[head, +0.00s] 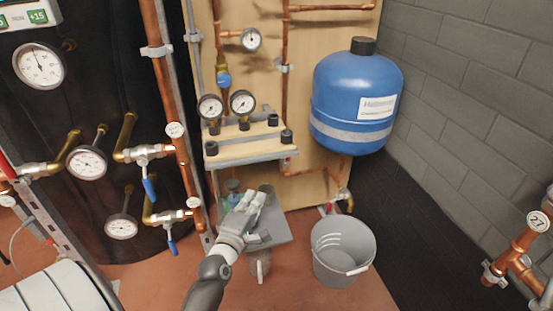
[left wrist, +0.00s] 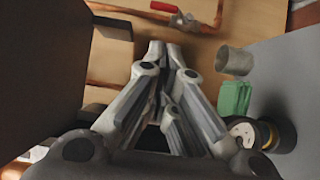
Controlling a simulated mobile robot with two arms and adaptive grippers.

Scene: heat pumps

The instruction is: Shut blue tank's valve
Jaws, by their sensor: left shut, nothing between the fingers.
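The blue tank (head: 355,85) hangs on the wooden panel at the right in the head view. A copper pipe runs down from it to a small valve (head: 342,197), with a bit of red showing low beside it. In the left wrist view a valve with a red handle (left wrist: 163,7) sits on a copper pipe at the top edge. My left gripper (head: 256,198) is shut and empty, over the grey shelf and left of the valve. Its closed fingertips (left wrist: 167,50) point toward the panel, apart from the red handle. My right gripper is not in view.
A grey bucket (head: 342,255) stands on the floor below the tank. The grey shelf (head: 277,231) holds small containers, including a green one (left wrist: 235,97). A gauge manifold (head: 250,157) juts out above my gripper. Blue-handled valves (head: 150,188) are at the left.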

